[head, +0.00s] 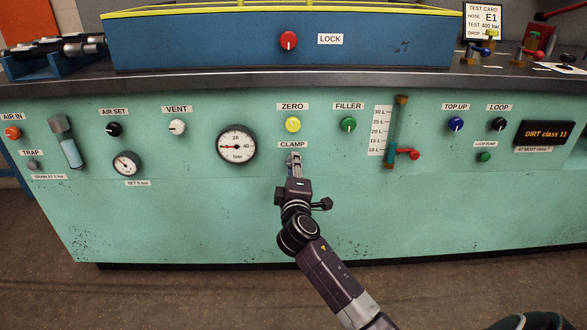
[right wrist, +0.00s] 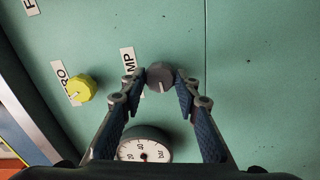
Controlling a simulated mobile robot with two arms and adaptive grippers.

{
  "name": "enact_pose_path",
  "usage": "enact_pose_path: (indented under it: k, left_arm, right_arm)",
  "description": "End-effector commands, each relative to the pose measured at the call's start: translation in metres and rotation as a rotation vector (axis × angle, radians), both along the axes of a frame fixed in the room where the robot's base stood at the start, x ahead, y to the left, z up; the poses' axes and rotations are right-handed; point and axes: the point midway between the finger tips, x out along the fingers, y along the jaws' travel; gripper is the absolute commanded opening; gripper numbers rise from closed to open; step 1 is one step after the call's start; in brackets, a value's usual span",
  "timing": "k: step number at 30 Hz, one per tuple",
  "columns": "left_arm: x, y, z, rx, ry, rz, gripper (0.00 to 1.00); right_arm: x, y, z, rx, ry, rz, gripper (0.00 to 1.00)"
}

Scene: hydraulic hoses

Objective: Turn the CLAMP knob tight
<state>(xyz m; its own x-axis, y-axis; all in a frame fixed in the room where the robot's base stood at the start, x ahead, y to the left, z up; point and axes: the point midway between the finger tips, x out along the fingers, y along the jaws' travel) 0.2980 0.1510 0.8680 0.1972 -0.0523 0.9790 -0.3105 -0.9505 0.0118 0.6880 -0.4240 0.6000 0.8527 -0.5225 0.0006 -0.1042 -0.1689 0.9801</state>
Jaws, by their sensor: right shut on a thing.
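The CLAMP knob (right wrist: 160,76) is a round dark grey knob with a pale pointer line, on the green panel (right wrist: 255,100). In the right wrist view it sits between the fingertips of my right gripper (right wrist: 160,80), which is shut on it. In the head view my right gripper (head: 294,162) reaches up to the panel just below the CLAMP label (head: 293,144) and hides the knob. Part of the CLAMP label (right wrist: 128,68) also shows in the right wrist view. My left gripper is not in view.
The yellow ZERO knob (head: 293,125) is just above the CLAMP label. A pressure gauge (head: 237,145) is to the left, and the green FILLER knob (head: 348,125) is to the upper right. A red-handled valve (head: 410,154) sticks out farther right. The panel below is bare.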

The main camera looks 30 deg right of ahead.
Motion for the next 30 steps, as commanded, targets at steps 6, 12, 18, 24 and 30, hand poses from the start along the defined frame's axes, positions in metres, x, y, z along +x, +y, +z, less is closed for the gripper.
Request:
enact_pose_path:
  k: [6, 12, 18, 24, 30]
  left_arm:
    - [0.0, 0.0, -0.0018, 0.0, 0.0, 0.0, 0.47]
    - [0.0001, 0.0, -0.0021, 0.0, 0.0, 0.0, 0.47]
    - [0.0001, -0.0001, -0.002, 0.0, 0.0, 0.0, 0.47]
    - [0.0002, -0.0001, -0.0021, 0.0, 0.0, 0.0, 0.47]
    - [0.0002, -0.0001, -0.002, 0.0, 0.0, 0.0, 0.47]
  right_arm:
    - [-0.0004, -0.0002, -0.0027, 0.054, -0.028, -0.001, 0.05]
    - [-0.0004, -0.0002, -0.0027, 0.069, -0.036, -0.002, 0.05]
    - [-0.0004, -0.0001, -0.0028, 0.07, -0.037, -0.002, 0.05]
    - [-0.0004, 0.0, -0.0026, 0.07, -0.037, -0.001, 0.38]
    - [-0.0002, 0.0001, -0.0014, 0.067, -0.038, 0.0, 0.47]
